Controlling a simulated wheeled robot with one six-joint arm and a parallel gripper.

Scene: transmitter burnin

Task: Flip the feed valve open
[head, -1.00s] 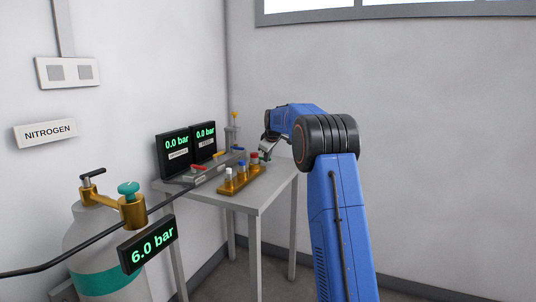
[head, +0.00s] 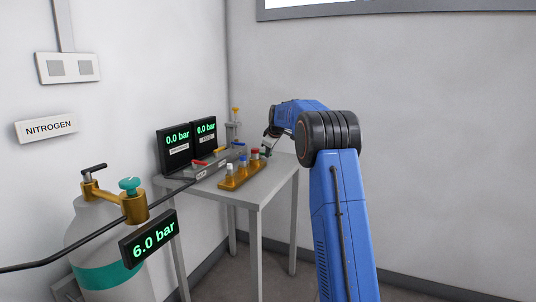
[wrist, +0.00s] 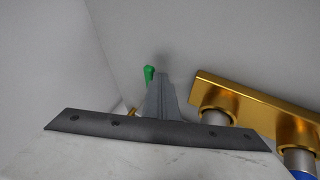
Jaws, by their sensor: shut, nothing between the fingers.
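A grey valve manifold (head: 218,167) lies on the table below two display screens. It carries a red lever (head: 199,163) at its near end and a blue lever (head: 238,144) farther back. The labels are too small to read, so I cannot tell which lever is the feed valve. My gripper (head: 267,152) is at the back right of the table, beyond the vial rack and apart from both levers. In the wrist view my gripper (wrist: 160,82) shows its grey fingers shut and empty. A small green object (wrist: 149,73) shows just past the fingertips.
A gold rack (head: 236,180) with white, blue and red-capped vials stands between manifold and gripper; it also shows in the wrist view (wrist: 255,105). Both screens (head: 175,148) read 0.0 bar. The nitrogen cylinder (head: 90,235) stands front left, its display (head: 150,240) reading 6.0 bar.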

